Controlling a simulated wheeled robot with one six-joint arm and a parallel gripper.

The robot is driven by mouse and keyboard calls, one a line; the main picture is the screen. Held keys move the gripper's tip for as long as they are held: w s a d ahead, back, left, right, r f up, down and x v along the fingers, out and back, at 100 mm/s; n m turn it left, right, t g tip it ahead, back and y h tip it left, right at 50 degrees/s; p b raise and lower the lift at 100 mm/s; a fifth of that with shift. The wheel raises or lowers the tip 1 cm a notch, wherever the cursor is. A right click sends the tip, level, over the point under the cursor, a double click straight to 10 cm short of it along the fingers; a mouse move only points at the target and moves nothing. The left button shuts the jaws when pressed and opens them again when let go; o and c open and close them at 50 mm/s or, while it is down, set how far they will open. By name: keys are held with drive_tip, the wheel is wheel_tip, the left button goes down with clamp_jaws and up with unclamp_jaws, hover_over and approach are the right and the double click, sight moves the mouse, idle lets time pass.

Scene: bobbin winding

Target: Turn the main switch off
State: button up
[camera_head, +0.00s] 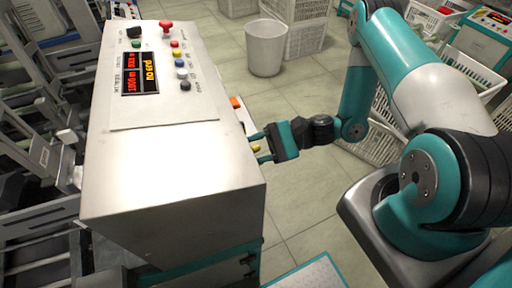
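The control box (175,165) fills the left middle, with a panel (160,112) on its sloped top. The main switch is not clearly identifiable. A black knob (134,32) sits at the panel's far left corner. On the box's right side, mostly hidden from this angle, an orange part (235,102) and a small yellow part (256,148) show. My gripper (260,148) is beside that right side, pointing left. Its two fingers are apart, with the yellow part seen between them. I cannot tell whether they touch it.
The panel has a red mushroom button (166,25), several coloured buttons and a lit display (140,79) in red and yellow. A white bin (265,47) and white crates (298,35) stand behind. Tiled floor (310,195) is free to the box's right. Machinery frames crowd the left.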

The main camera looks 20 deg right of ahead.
drive_tip(key=shift+n, duration=0.6)
drive_tip(key=n, duration=0.3)
drive_tip(key=shift+n, duration=0.4)
drive_tip(key=n, duration=0.3)
drive_tip(key=shift+n, duration=0.4)
drive_tip(key=o, duration=1.5)
